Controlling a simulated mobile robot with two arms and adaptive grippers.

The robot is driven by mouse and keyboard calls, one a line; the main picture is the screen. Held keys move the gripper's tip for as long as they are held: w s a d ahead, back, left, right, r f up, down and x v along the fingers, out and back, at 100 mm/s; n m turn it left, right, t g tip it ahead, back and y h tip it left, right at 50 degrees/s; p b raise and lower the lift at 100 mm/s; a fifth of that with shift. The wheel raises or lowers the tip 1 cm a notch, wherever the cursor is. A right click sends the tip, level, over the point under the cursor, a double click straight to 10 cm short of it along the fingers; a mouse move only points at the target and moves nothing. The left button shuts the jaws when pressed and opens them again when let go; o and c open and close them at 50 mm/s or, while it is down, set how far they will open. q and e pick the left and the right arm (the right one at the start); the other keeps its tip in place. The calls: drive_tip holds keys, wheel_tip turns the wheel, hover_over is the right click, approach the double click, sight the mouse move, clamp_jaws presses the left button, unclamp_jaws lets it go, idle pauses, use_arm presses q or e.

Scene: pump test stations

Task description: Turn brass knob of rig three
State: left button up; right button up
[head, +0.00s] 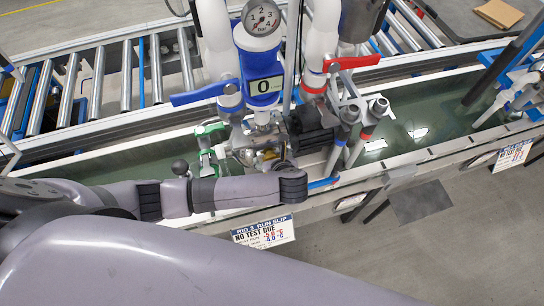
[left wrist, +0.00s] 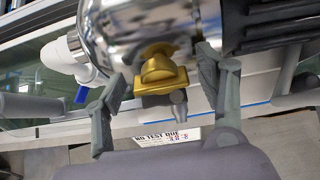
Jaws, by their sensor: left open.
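The brass knob (left wrist: 162,72) sits on the front of a shiny metal pump body (left wrist: 140,28) in the left wrist view. My left gripper (left wrist: 163,76) is open, with one finger on each side of the knob. Gaps show between both fingers and the knob. In the head view my left arm reaches in from the left and ends in front of the pump, where a little brass (head: 268,155) shows; the fingers are hard to make out there. A slip (head: 264,232) below reads rig 3, "NO TEST DUE". My right gripper is not in view.
Above the pump stand a pressure gauge (head: 262,17) and a blue counter showing 0 (head: 265,85). Blue (head: 203,93) and red (head: 351,63) valve handles stick out sideways. A dark motor (head: 309,130) is beside the pump. A roller conveyor (head: 126,75) runs behind.

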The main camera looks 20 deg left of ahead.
use_arm(q)
drive_tip(key=shift+c, duration=1.3)
drive_tip(key=c, duration=0.9)
